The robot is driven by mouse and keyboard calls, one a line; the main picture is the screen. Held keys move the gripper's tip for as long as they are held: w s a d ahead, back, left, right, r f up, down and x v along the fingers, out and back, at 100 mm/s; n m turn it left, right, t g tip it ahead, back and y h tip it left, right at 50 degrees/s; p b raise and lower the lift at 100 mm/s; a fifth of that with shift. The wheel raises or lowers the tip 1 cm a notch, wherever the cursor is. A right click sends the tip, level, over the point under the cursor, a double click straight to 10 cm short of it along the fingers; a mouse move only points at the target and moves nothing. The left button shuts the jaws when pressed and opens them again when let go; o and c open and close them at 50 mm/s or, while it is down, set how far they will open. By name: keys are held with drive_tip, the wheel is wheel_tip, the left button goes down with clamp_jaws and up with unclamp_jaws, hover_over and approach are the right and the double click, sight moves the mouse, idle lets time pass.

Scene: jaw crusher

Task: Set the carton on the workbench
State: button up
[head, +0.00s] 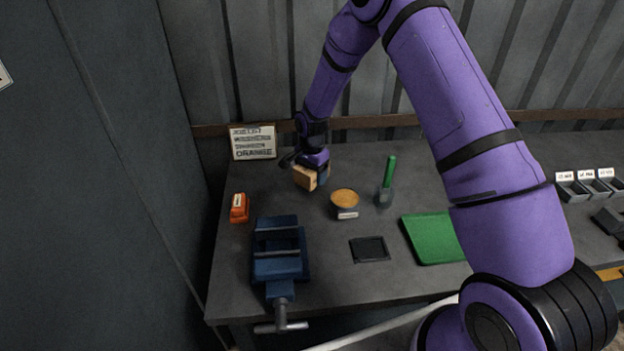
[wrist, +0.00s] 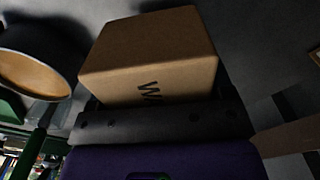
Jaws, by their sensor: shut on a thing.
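A small brown carton (head: 304,178) is at the back left of the grey workbench (head: 330,290). My gripper (head: 316,169) is shut on it from behind and above. In the wrist view the carton (wrist: 150,52) fills the upper middle, with dark lettering on one face partly hidden by the dark gripper body. I cannot tell whether the carton's underside touches the bench top or hangs just above it.
A bowl of orange-brown material (head: 344,198) stands right of the carton. A blue vise (head: 279,250), an orange block (head: 239,208) and a sign (head: 253,142) are left.

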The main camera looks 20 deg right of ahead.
drive_tip(key=shift+f, duration=1.2)
drive_tip(key=shift+f, duration=0.1)
drive_tip(key=o, duration=1.3)
drive_tip(key=shift+c, duration=0.2)
